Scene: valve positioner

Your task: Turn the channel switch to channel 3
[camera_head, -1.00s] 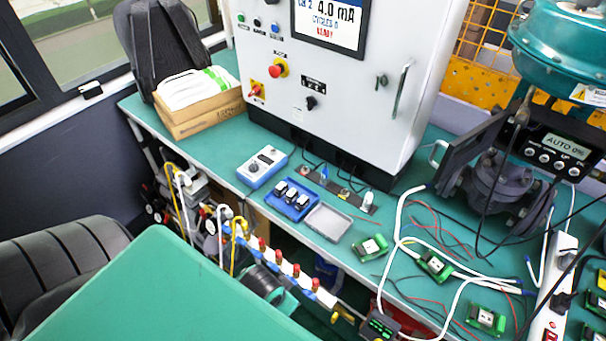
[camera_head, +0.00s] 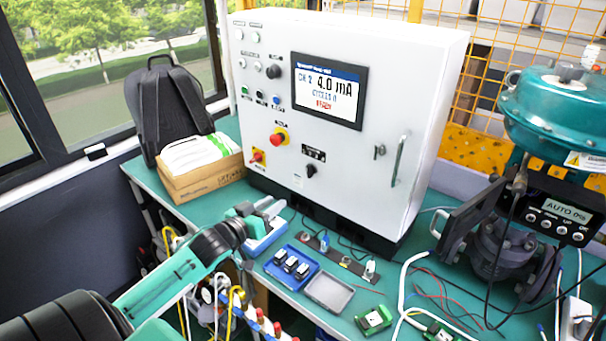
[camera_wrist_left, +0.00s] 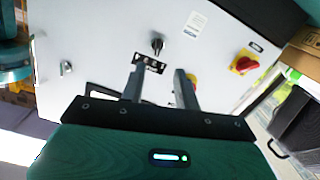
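The white control cabinet (camera_head: 345,190) stands on the bench, and its screen (camera_head: 328,88) reads CH 2 and 4.0 mA. A black rotary knob (camera_head: 311,170), apparently the channel switch, sits on its front below a small dark label plate (camera_head: 314,153). In the left wrist view the knob (camera_wrist_left: 156,46) and plate (camera_wrist_left: 150,63) appear inverted, ahead of the fingertips. The knob's exact setting is too small to read. My left gripper (camera_head: 268,207) is in front of the cabinet, below and left of the knob. In the wrist view its fingers (camera_wrist_left: 158,73) are apart and empty. My right gripper is not in view.
A red emergency button (camera_head: 278,138) and a red-yellow switch (camera_head: 257,157) are left of the knob. A cardboard box (camera_head: 205,180) stands left of the cabinet. A blue tray (camera_head: 291,268) and wired parts lie on the bench. A door handle (camera_head: 399,160) protrudes at right.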

